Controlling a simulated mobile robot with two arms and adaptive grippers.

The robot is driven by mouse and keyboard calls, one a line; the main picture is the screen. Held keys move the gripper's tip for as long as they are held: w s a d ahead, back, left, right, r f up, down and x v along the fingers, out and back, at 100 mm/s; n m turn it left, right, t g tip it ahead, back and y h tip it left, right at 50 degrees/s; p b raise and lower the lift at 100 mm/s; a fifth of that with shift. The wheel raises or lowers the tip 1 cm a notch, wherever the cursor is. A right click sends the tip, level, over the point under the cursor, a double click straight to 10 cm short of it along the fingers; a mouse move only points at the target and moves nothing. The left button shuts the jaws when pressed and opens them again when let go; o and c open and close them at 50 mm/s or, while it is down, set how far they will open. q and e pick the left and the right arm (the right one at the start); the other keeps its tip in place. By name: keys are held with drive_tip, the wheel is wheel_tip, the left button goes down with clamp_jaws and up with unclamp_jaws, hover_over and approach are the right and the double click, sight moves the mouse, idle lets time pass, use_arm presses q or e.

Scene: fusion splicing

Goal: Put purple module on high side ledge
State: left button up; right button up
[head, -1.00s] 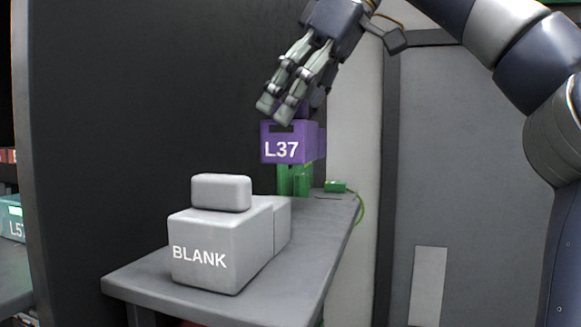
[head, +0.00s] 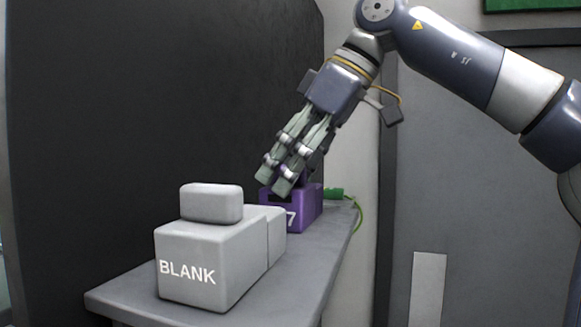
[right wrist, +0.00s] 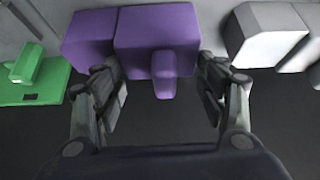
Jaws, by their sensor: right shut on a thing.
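The purple module (head: 308,212) is on or just above the grey ledge (head: 302,272), behind the BLANK module; I cannot tell whether its base touches. Only the "7" of its label shows. My right gripper (head: 276,188) comes down from above and is shut on the module at its top handle. In the right wrist view the purple module (right wrist: 157,30) is upright, with its handle (right wrist: 163,82) between the two fingers of the gripper (right wrist: 165,98). Its lower front left is hidden by the BLANK module. My left gripper is out of view.
A light grey BLANK module (head: 205,262) stands on the near end of the ledge. A green part (head: 334,193) with a green cable lies behind the purple module. A dark wall (head: 140,110) runs along the ledge's left side.

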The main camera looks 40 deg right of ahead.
drive_tip(key=shift+a, duration=0.15)
drive_tip(key=shift+f, duration=0.1)
drive_tip(key=o, duration=1.1)
drive_tip(key=shift+o, duration=0.5)
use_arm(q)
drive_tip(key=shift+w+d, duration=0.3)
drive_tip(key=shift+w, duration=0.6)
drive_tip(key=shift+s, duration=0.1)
